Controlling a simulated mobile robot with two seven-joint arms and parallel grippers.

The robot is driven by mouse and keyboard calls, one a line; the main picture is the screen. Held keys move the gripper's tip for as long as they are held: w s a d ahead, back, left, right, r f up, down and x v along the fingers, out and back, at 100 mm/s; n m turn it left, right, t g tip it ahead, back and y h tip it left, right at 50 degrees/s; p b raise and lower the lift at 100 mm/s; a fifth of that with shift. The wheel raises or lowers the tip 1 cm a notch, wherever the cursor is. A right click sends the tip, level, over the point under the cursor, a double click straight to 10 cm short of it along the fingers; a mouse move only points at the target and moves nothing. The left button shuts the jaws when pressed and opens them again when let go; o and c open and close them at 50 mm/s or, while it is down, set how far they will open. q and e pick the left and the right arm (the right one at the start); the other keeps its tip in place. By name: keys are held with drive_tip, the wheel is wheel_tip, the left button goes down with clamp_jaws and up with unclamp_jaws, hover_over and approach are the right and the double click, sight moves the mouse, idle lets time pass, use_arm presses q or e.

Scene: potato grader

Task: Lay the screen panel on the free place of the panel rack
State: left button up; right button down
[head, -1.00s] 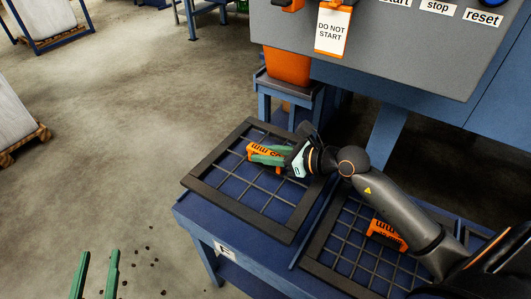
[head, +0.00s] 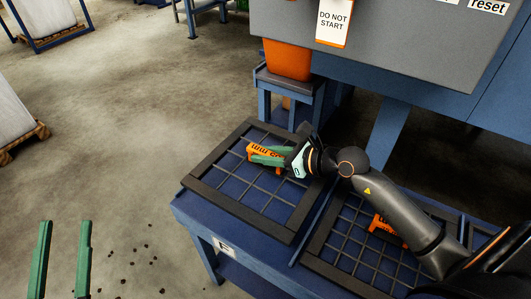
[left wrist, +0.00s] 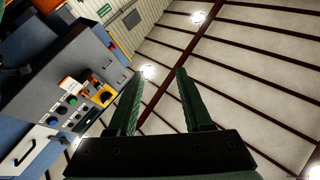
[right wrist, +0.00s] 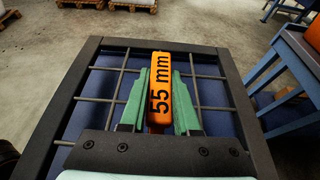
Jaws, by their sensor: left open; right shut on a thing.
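The screen panel (head: 215,204) is a dark square frame with a wire grid and an orange handle marked "55 mm" (right wrist: 160,88). My right gripper (head: 262,154) is shut on that handle; its green fingers (right wrist: 159,110) lie on both sides of it. The panel is over the left place of the blue panel rack (head: 184,218). I cannot tell whether it touches the rack or hangs just above. My left gripper (head: 65,222) is open and empty over the floor at lower left; its open fingers also show in the left wrist view (left wrist: 158,75).
Another screen panel (head: 316,264) with an orange handle (head: 384,230) lies on the rack to the right, partly behind my right arm. A grey machine cabinet (head: 400,50) with a "DO NOT START" tag (head: 334,20) stands behind.

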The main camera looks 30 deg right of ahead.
sight(270, 168)
drive_tip(key=shift+w+f+b, duration=0.1)
drive_tip(key=shift+f+b, duration=1.1)
drive_tip(key=shift+f, duration=0.3)
use_arm(q)
drive_tip(key=s+d+r+m+h, duration=0.1)
drive_tip(key=s+r+m+h, duration=0.4)
drive_tip(key=r+h, duration=0.2)
drive_tip(key=shift+s+r+m+t, duration=0.15)
drive_tip(key=shift+s+m+t, duration=0.15)
drive_tip(key=shift+s, duration=0.1)
use_arm(e)
drive_tip(key=shift+f, duration=0.2)
use_arm(q)
drive_tip(key=shift+w+f+y+b, duration=0.15)
drive_tip(key=shift+f+y+b, duration=0.15)
drive_tip(key=shift+f+b, duration=0.25)
use_arm(e)
drive_tip(key=shift+f, duration=0.65)
